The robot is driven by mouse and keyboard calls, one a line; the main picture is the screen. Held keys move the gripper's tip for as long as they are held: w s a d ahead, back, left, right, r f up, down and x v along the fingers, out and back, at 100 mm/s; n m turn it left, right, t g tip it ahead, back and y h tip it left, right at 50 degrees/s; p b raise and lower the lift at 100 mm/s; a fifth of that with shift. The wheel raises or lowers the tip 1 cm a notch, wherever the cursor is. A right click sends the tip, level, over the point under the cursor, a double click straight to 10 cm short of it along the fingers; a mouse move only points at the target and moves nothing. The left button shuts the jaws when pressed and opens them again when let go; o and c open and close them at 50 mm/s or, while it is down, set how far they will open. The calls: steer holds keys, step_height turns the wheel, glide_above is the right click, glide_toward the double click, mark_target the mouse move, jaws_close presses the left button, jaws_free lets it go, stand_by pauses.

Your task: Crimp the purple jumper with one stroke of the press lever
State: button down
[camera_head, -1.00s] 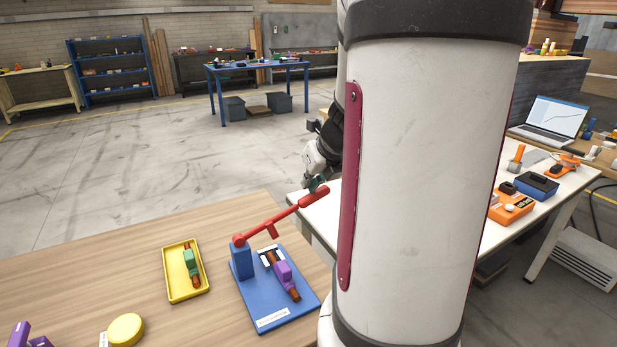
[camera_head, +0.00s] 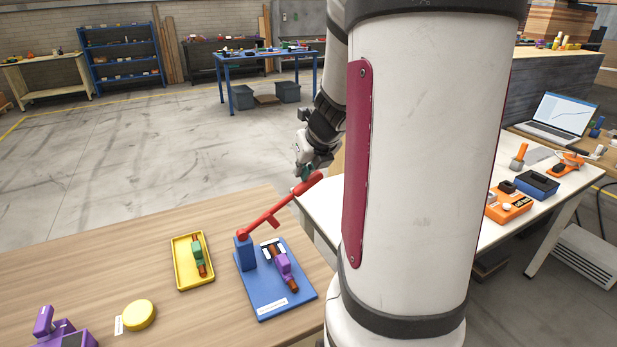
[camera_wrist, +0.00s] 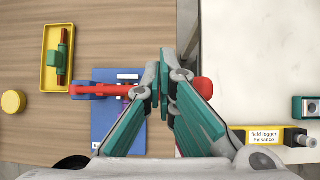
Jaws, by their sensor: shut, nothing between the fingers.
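The press is a blue base plate (camera_head: 262,294) with a blue post (camera_head: 243,254) and a red lever (camera_head: 262,219). The lever slopes up to the right from the post to a thick red handle (camera_head: 309,183). The purple jumper (camera_head: 283,264), with brown ends, lies on the plate beside the post, below the lever. My gripper (camera_wrist: 165,76) is shut and empty, above the handle end. In the wrist view its fingers cover part of the lever (camera_wrist: 112,90), and the handle tip (camera_wrist: 204,89) shows to the right. I cannot tell whether they touch. The jumper is mostly hidden there.
A yellow tray (camera_head: 184,282) with a green part (camera_head: 197,252) lies left of the press. A yellow round block (camera_head: 139,314) and a purple object (camera_head: 60,330) are at the front left. A white table (camera_head: 325,214) stands to the right, partly behind my column.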

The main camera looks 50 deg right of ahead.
mark_target(291, 193)
steer(key=shift+w+a+r+p, duration=0.1)
steer(key=shift+a+r+p, duration=0.2)
steer(key=shift+r+p, duration=0.35)
steer(key=r+p, duration=0.1)
steer(key=p, duration=0.1)
steer(key=a+r+p, duration=0.1)
steer(key=r+p, duration=0.1)
steer(key=w+a+r+p, duration=0.1)
steer(key=p, duration=0.1)
steer(key=shift+a+r+p, duration=0.1)
steer(key=shift+r+p, duration=0.05)
steer(key=shift+p, duration=0.15)
stand_by(1.2)
steer(key=s+a+r+n+y, duration=0.2)
steer(key=a+r+n, duration=0.3)
steer(key=a+n, duration=0.55)
steer(key=s+a+r+n+y, duration=0.15)
steer(key=a+r+n, duration=0.35)
steer(key=a+n, duration=0.55)
steer(key=s+a+r+n, duration=0.1)
steer(key=s+a+n, duration=0.3)
steer(key=s+n, duration=0.4)
steer(key=s+a+r+n+g, duration=0.1)
steer(key=s+a+n, duration=0.3)
steer(key=s+n, duration=0.4)
steer(key=shift+s+a+r+n+h, duration=0.15)
steer(key=shift+n+h, duration=0.2)
steer(key=shift+n, duration=1.75)
